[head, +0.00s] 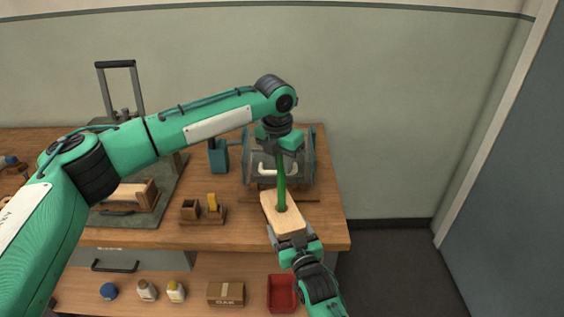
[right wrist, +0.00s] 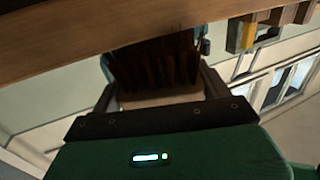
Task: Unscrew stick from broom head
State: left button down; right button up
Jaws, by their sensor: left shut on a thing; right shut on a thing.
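The broom head (head: 284,215) is a pale wooden block near the right front of the bench, and its dark bristles (right wrist: 155,62) show in the right wrist view. The green stick (head: 281,184) stands roughly upright with its lower end at the hole in the block's top. I cannot tell how deep it sits. My left gripper (head: 280,152) is above, shut on the upper part of the stick. My right gripper (head: 290,238) is shut on the near end of the broom head; its fingers lie on both sides of the block in the right wrist view (right wrist: 160,95).
A red tray (head: 282,294) and a cardboard box (head: 226,293) are on the lower shelf. The floor right of the bench is clear.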

pick_arm(q)
jog(key=n+y, duration=0.1)
jog(key=n, duration=1.2)
jog(key=shift+a+y, duration=0.1)
jog(key=shift+y, duration=0.3)
jog(key=n, duration=0.3)
jog(key=shift+n, duration=0.4)
jog(key=n, duration=0.3)
jog(key=shift+n+g+y, duration=0.3)
jog(key=shift+g, duration=0.1)
jog(key=n+g, duration=0.1)
jog(key=n, duration=1.2)
jog(key=shift+s+r+n+g, duration=0.2)
jog(key=shift+n+g, duration=0.1)
jog(key=shift+g, duration=0.1)
jog(key=n, duration=0.3)
jog(key=n+h, duration=0.1)
jog(key=n, duration=0.3)
jog(key=shift+n+g, duration=0.3)
jog(key=shift+n, duration=0.1)
jog(key=n+h, duration=0.1)
jog(key=n, duration=0.7)
jog(key=n+t, duration=0.1)
jog(key=n, duration=1)
jog(key=n+t+h, duration=0.1)
jog(key=n, duration=0.4)
jog(key=shift+w+n+t, duration=0.2)
jog(key=shift+n+t, duration=0.1)
jog(key=shift+n, duration=0.1)
